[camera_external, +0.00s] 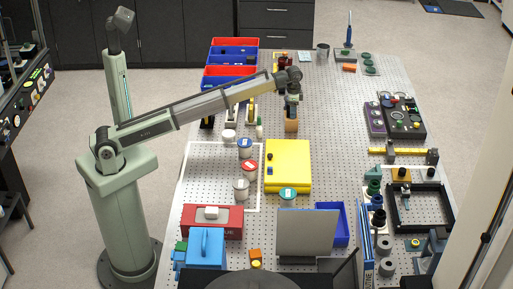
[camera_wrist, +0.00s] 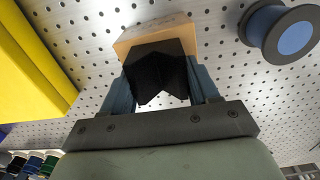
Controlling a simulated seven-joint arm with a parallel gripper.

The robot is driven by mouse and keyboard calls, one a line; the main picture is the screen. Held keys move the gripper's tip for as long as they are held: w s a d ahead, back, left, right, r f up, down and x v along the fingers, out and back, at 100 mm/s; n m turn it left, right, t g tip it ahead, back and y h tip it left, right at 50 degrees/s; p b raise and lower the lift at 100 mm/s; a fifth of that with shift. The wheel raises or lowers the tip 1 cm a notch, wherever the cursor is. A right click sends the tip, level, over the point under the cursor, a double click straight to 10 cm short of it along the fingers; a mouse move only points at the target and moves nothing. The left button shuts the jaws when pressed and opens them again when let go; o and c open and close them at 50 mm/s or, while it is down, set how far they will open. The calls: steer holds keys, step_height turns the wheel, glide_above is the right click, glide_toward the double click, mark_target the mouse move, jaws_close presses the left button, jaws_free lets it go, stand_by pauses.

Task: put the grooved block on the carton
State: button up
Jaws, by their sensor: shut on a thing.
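In the external view the carton (camera_external: 291,126) stands upright just below my gripper. The block is hard to separate from the dark gripper there. I cannot tell whether the block touches the carton's top.
A yellow case (camera_external: 288,160) lies in front of the carton; it also fills the left of the wrist view (camera_wrist: 28,65). A spool with a blue centre (camera_wrist: 292,37) is near the carton. Red and blue bins (camera_external: 232,58) stand behind. Table space right of the carton is clear.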

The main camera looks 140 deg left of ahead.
steer(key=o, duration=1.2)
steer(key=shift+f, duration=0.1)
steer(key=shift+o, duration=0.2)
step_height(320, 180, up, 12)
